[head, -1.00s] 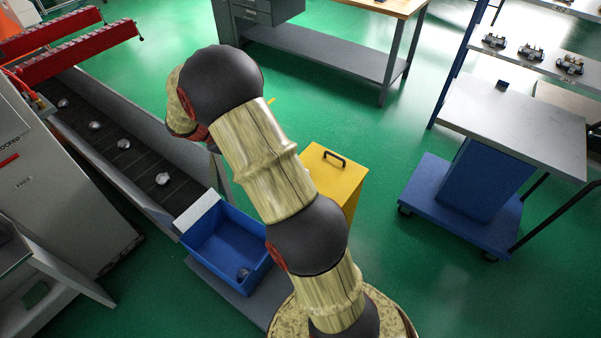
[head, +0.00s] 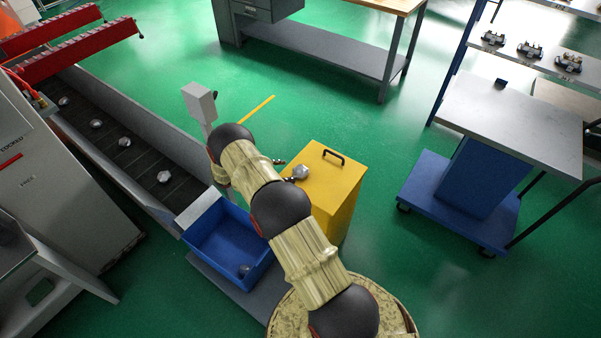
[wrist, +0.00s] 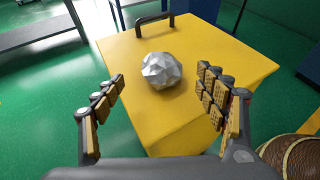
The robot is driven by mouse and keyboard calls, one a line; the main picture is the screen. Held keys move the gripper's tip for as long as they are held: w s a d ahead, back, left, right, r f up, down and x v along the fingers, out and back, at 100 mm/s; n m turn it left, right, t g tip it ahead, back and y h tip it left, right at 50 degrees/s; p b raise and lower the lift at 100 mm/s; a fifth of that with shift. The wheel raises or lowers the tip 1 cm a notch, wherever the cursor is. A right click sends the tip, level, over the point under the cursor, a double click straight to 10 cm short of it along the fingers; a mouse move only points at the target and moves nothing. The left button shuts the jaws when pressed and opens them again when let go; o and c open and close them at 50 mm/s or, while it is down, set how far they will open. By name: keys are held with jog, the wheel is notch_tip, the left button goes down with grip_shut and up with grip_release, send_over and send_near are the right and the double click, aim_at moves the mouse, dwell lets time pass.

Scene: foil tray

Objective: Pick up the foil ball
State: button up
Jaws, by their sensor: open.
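A silver, faceted foil ball (head: 301,172) lies on top of the yellow box (head: 341,183), near its left edge. It also shows in the wrist view (wrist: 162,71), near the middle. My gripper (head: 287,171) is at the left edge of the box top, partly hidden behind my arm. In the wrist view its two padded fingers (wrist: 160,80) are spread wide, one on each side of the ball and nearer the camera. Clear gaps show between the ball and both fingers. The gripper is open and empty.
The yellow box has a black handle (wrist: 155,20) behind the ball. A blue bin (head: 211,254) with a similar ball (head: 245,270) stands left of it. A conveyor (head: 107,152) carries several more balls. A blue trolley (head: 458,200) stands right; green floor lies between.

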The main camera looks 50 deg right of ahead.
aim_at(297, 170)
jog(key=b+x, duration=0.1)
jog(key=x, duration=0.5)
jog(key=shift+s+a+f, duration=0.1)
jog(key=shift+s+f, duration=0.05)
jog(key=shift+s, duration=0.05)
jog(key=shift+c, duration=1.2)
jog(key=c, duration=1)
